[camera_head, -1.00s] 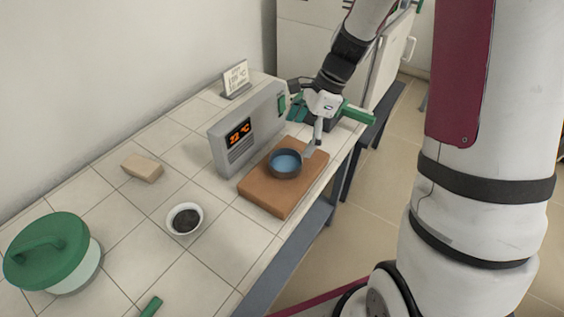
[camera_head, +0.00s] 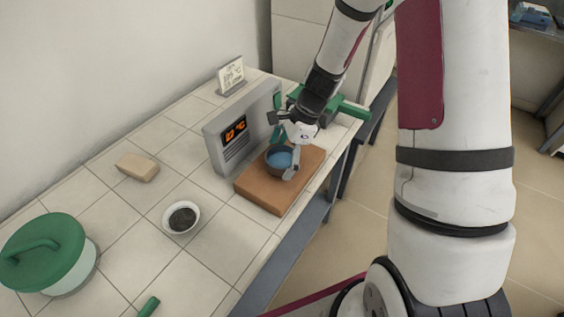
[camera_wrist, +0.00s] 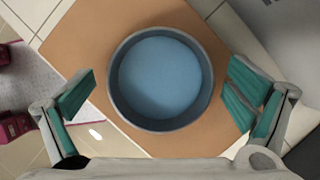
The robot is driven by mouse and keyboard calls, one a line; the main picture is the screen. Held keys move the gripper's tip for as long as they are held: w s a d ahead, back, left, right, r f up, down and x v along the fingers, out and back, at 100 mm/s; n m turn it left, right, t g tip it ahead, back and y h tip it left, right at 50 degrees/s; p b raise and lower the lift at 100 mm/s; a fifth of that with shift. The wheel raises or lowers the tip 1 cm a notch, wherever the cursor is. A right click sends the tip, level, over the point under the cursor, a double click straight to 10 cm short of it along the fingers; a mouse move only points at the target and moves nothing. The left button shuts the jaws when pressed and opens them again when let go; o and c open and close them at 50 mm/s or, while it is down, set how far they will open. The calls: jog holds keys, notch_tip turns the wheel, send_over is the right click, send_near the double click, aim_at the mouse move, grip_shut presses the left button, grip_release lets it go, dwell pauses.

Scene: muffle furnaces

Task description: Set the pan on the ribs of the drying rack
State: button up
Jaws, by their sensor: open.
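The pan (camera_head: 277,159) is small, round and dark-rimmed with a blue inside. It sits upright on a brown board (camera_head: 262,191) at the counter's front edge, and shows from above in the wrist view (camera_wrist: 160,80). My gripper (camera_head: 283,150) is open around it, partly hiding it in the head view.
A grey box with an orange display (camera_head: 236,134) stands close left of the board. A small card stand (camera_head: 231,74) is behind it. A tan block (camera_head: 138,167), a white bowl of dark material (camera_head: 181,217) and a green-lidded pot (camera_head: 45,253) stand at left, with bare tiles between.

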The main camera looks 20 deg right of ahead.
jog(key=c, duration=1.4)
jog(key=shift+r, duration=0.1)
